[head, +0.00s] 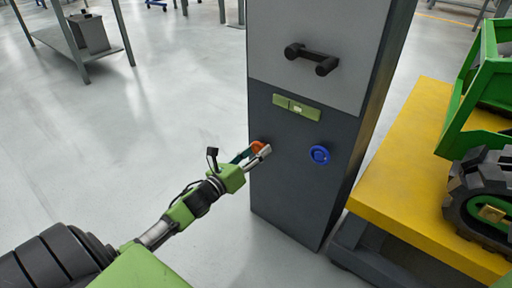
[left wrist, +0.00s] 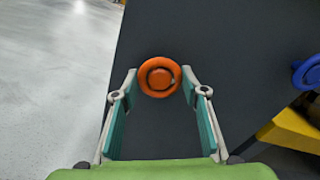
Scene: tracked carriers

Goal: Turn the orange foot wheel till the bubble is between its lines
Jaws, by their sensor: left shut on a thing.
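The orange foot wheel (head: 258,147) is on the dark lower front of a tall grey cabinet, left of a blue wheel (head: 319,154). My left gripper (head: 254,154) reaches it from the left and partly covers it. In the left wrist view the orange wheel (left wrist: 160,77) sits between the two fingertips, and the gripper is shut on it. A green level (head: 297,107) with a small pale window is above both wheels. The bubble and its lines are too small to tell apart. My right gripper is not in view.
A black handle (head: 312,59) sticks out of the cabinet (head: 285,190) above the level. A yellow platform (head: 415,170) carrying a green tracked carrier (head: 465,100) stands close on the right. The floor left of the cabinet is clear up to a grey table.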

